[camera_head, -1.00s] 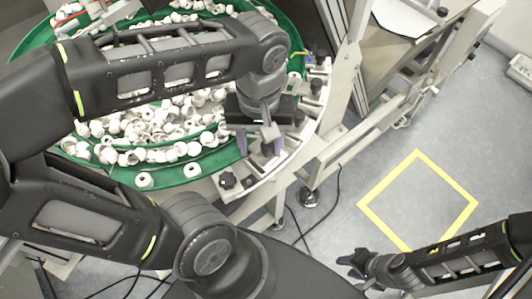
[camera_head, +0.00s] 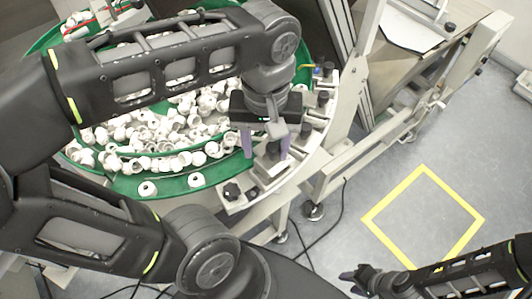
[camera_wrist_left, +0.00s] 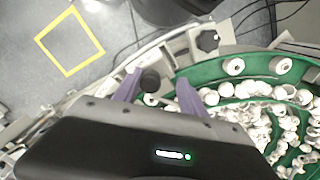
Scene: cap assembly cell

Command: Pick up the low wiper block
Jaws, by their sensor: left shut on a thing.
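My left gripper (camera_head: 265,150) hangs over the near right rim of the green bowl feeder, its two purple fingers pointing down. It also shows in the wrist view (camera_wrist_left: 157,92). It is shut on the low wiper block, a grey piece with a dark round knob (camera_wrist_left: 150,80) between the fingers; the block (camera_head: 273,148) is partly hidden by the gripper in the head view. I cannot tell whether the block is clear of the rim. My right gripper (camera_head: 358,281) is low at the bottom right over the floor, small and dark; its fingers are not clear.
The green bowl (camera_head: 170,185) holds many white caps. Another black knob (camera_head: 232,191) stands on the rim to the left of my left gripper, and more fittings (camera_head: 322,97) line it to the right. A yellow floor square (camera_head: 385,240) lies on open floor.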

